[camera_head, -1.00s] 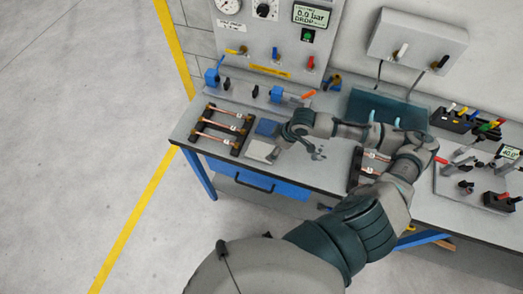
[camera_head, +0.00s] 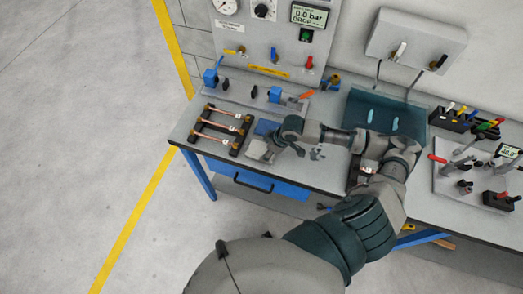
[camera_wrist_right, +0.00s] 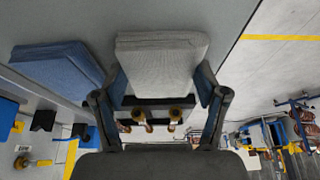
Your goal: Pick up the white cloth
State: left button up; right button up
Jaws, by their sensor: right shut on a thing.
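The white cloth (camera_head: 257,150) is a folded, pale grey-white pad near the front edge of the bench, right of the tube rack. My right gripper (camera_head: 270,147) is at the cloth and partly covers it in the head view. In the right wrist view the cloth (camera_wrist_right: 160,62) sits between the two fingers of my right gripper (camera_wrist_right: 160,85), which is shut on it. I cannot tell whether the cloth is clear of the bench top. My left gripper is not in view.
A folded blue cloth (camera_head: 266,127) lies close behind the white one; it also shows in the wrist view (camera_wrist_right: 60,68). A black rack with copper tubes (camera_head: 218,133) stands to the left. A teal tray (camera_head: 385,112) and tool holders are right. A test panel stands behind.

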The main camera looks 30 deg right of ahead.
aim_at(262, 151)
jog(key=shift+s+f, duration=0.15)
jog(key=shift+f, duration=0.05)
jog(key=shift+a+r, duration=0.15)
jog(key=shift+r, duration=0.3)
notch_tip(262, 151, up, 3)
jog(key=shift+f, duration=0.1)
jog(key=s+d, duration=0.1)
jog(key=s, duration=0.3)
jog(key=s+d+b, duration=0.1)
jog(key=s, duration=0.3)
jog(key=s+d+r, duration=0.1)
jog(key=s, duration=0.4)
jog(key=shift+d+r, duration=0.1)
jog(key=shift+d, duration=0.2)
jog(key=shift+s+r+p, duration=0.4)
jog(key=shift+p, duration=0.4)
pick_arm(q)
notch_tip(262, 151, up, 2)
jog(key=shift+p, duration=0.7)
pick_arm(e)
jog(key=shift+s+d+f, duration=0.1)
jog(key=shift+s+f, duration=0.1)
jog(key=shift+s, duration=0.6)
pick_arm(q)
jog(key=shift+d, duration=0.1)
